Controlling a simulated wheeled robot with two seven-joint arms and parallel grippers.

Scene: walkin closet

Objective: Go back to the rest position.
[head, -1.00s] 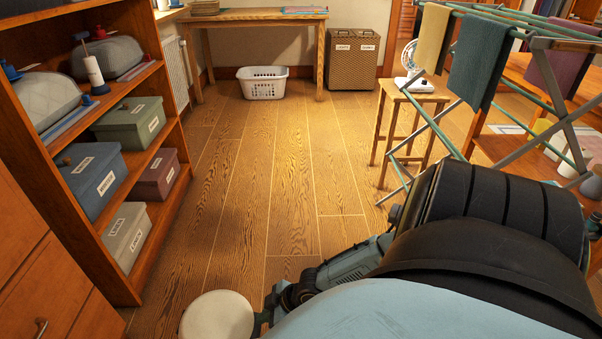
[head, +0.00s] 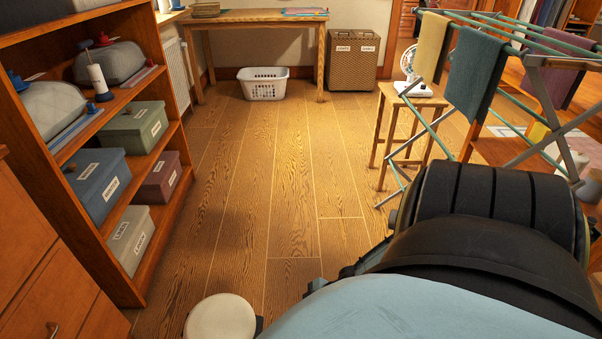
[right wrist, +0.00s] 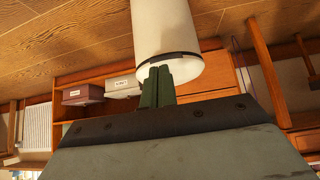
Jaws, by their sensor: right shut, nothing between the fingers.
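My right gripper (right wrist: 157,86) shows in the right wrist view, its dark green fingers together with nothing held. A white cylinder (right wrist: 165,30) stands just beyond the fingertips in that view; I cannot tell whether they touch it. In the head view my right arm fills the lower right, and its gripper is hidden. My left gripper is not in view.
The shelf unit with labelled boxes (head: 136,128) stands at left. A drying rack (head: 530,60) with towels and a wooden stool (head: 412,100) with a fan are at right. A white laundry basket (head: 262,83) sits at the back. The middle floor (head: 270,190) is clear.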

